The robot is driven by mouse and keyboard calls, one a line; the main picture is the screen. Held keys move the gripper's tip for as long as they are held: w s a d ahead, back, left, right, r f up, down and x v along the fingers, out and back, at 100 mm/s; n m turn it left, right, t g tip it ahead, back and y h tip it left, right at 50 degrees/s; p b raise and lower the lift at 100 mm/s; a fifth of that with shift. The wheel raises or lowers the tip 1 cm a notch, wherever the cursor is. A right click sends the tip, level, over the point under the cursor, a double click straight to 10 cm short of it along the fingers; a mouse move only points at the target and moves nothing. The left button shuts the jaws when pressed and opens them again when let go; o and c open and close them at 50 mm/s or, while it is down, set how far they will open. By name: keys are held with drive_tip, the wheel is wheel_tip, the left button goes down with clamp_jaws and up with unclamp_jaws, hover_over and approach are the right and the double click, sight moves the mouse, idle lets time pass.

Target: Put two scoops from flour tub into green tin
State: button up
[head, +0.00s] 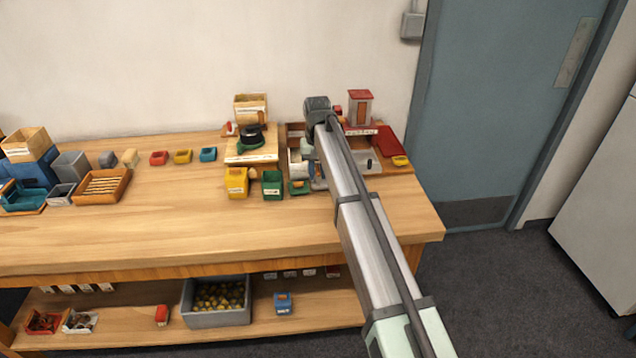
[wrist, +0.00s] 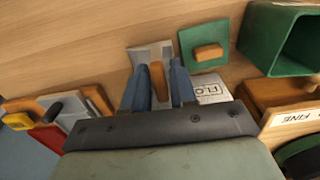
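The green tin (head: 272,186) stands open on the table, left of my gripper; it shows large at the upper right of the wrist view (wrist: 276,38). A flat green lid with a tan handle (wrist: 190,58) lies beside it. A pale tub (wrist: 214,91), its label reading "FLO", is partly hidden behind my gripper; its contents are not visible. My gripper (wrist: 159,68) points down, its two blue-grey fingers either side of a brown handle. A grey metal piece (wrist: 139,58) adjoins the handle, likely a scoop. Whether the fingers press on the handle is unclear.
A yellow tin (head: 237,183) stands left of the green tin. Behind them is a board with a wooden box (head: 250,106) and a dark round item. A red tray (head: 391,141) and a small red-roofed house (head: 360,107) stand to the right. The table front is clear.

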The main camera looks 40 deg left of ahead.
sight(317, 169)
clamp_jaws()
drive_tip(key=shift+r, duration=0.1)
drive_tip(key=shift+r, duration=2.4)
